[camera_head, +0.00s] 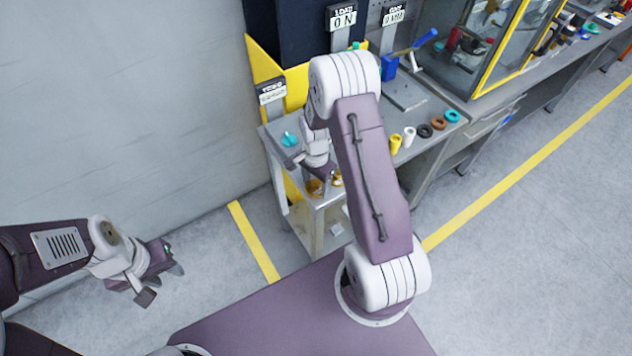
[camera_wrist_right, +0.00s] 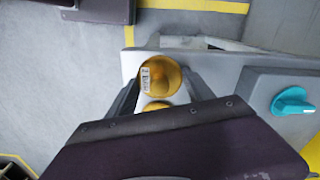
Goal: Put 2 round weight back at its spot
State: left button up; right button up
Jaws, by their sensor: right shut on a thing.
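A golden round weight (camera_wrist_right: 161,76) with a small white label lies between the fingers of my right gripper (camera_wrist_right: 160,90) in the right wrist view. The right gripper is shut on a golden weight. A second golden surface (camera_wrist_right: 155,106) shows closer to the palm; I cannot tell whether it is part of the same weight. In the head view the right gripper (camera_head: 318,172) is low over the near end of the bench, with golden pieces (camera_head: 315,187) and (camera_head: 337,179) at it. My left gripper (camera_head: 163,283) is open and empty above the floor.
The grey bench (camera_head: 406,167) bears a teal knob (camera_head: 289,139), also seen in the right wrist view (camera_wrist_right: 292,101). White, yellow, black, brown and teal round parts (camera_head: 424,131) stand along its edge. A blue tool (camera_head: 389,66) and a glass-sided cabinet (camera_head: 505,40) are behind. Floor is clear at left.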

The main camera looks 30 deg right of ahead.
jog(key=shift+f, duration=0.15)
jog(key=o, duration=1.6)
